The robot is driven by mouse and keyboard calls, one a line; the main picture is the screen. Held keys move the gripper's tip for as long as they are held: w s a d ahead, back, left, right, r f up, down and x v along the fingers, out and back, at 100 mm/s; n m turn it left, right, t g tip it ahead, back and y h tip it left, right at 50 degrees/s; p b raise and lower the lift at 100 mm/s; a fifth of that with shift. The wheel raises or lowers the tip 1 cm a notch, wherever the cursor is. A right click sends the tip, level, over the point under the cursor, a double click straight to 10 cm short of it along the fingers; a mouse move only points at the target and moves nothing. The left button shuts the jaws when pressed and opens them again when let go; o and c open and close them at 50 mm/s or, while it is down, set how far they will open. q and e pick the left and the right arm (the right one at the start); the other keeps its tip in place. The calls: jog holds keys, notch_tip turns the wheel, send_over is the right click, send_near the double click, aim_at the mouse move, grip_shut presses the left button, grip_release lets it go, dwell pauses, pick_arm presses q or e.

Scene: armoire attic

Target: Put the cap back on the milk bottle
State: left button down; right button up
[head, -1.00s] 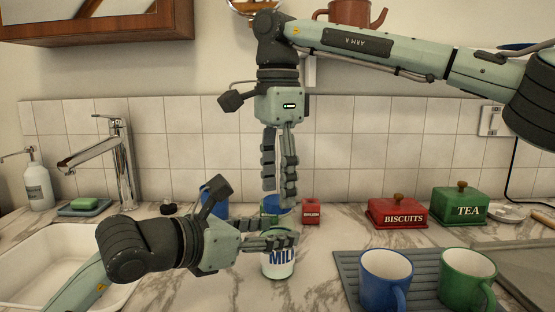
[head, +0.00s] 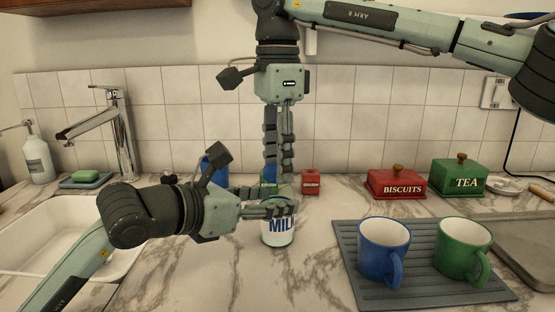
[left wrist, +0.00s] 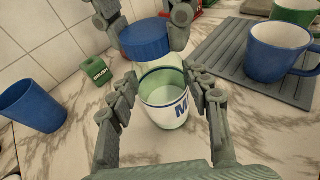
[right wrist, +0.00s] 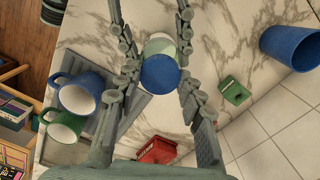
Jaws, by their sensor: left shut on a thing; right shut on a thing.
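The white milk bottle (head: 277,229) with blue lettering stands upright over the counter. My left gripper (head: 290,208) is shut around its upper part from the side; the bottle (left wrist: 165,112) shows between the fingers in the left wrist view, its round mouth open. My right gripper (head: 279,183) points straight down over the bottle, shut on the blue cap. The cap (left wrist: 145,38) appears above the bottle mouth in the left wrist view, apart from it. In the right wrist view the cap (right wrist: 160,74) covers part of the bottle (right wrist: 159,45).
A blue mug (head: 383,251) and a green mug (head: 463,247) stand on a grey mat (head: 345,240) at right. Behind are a red biscuits tin (head: 397,184), a green tea tin (head: 459,179) and a blue cup (head: 214,172). The sink (head: 62,250) is at left.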

jog(key=m, duration=1.2)
jog(key=o, duration=1.4)
notch_tip(320, 180, up, 12)
